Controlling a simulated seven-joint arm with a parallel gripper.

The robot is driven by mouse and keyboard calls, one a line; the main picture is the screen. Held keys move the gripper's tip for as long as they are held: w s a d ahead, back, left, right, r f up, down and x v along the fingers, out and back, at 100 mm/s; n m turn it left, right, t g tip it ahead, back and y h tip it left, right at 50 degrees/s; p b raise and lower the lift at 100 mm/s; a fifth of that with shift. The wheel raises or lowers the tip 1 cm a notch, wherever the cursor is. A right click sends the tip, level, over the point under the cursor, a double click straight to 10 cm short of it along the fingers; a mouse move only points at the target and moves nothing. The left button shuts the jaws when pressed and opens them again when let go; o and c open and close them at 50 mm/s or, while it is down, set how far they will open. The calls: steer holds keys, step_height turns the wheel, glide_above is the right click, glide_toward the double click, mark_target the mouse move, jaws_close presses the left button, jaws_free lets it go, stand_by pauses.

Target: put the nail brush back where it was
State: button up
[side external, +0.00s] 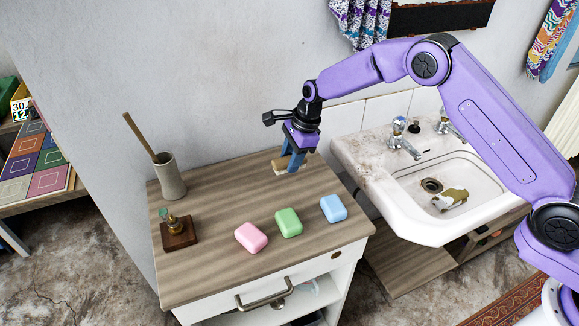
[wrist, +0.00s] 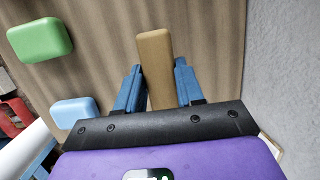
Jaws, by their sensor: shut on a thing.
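The nail brush (side external: 280,167) is a small tan, wooden-looking block with rounded ends. My gripper (side external: 291,162) is shut on it, over the back right part of the wooden cabinet top (side external: 225,205). In the wrist view the nail brush (wrist: 155,50) sits between the two blue fingers of my gripper (wrist: 157,80) and sticks out past their tips. I cannot tell whether the brush touches the cabinet top. Its underside is hidden.
Pink (side external: 251,237), green (side external: 288,222) and blue (side external: 333,208) soaps lie along the front. A grey cup (side external: 169,178) with a stick and a small wooden block (side external: 179,234) with a brass piece stand at left. The washbasin (side external: 400,215) adjoins at right; a wall rises behind.

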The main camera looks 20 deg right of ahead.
steer(key=shift+w+a+f, duration=0.15)
steer(key=shift+w+f, duration=0.1)
steer(key=shift+f, duration=1.55)
steer(key=shift+f, duration=0.15)
steer(key=o, duration=1.1)
steer(key=shift+o, duration=0.2)
steer(key=v, duration=1.1)
steer(key=shift+s+r, duration=0.1)
steer(key=shift+r, duration=0.5)
